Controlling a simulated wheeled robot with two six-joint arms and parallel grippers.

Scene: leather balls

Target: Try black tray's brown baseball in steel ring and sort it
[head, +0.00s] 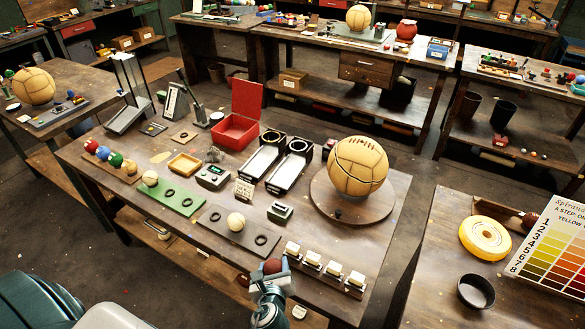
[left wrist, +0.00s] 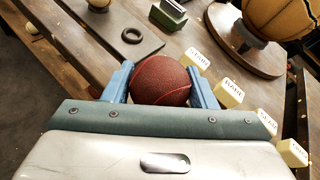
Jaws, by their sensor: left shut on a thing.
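My left gripper (head: 271,268) is shut on a reddish-brown ball (head: 273,266) with a seam, held near the front edge of the workbench. In the left wrist view the ball (left wrist: 161,80) sits between the blue fingers of the left gripper (left wrist: 160,84). A dark grey board (head: 225,229) behind it carries a cream ball (head: 236,221) and two dark rings, one at its right end (head: 262,240). Two black trays (head: 285,184) with pale floors and round dark openings at their far ends stand further back. I cannot tell which ring is steel. My right gripper is out of view.
Several labelled white blocks (head: 334,268) line the front right edge. A large stitched ball (head: 356,166) rests on a round wooden stand (head: 324,205). A green board (head: 172,195), small green device (head: 280,211) and open red box (head: 236,128) also occupy the bench.

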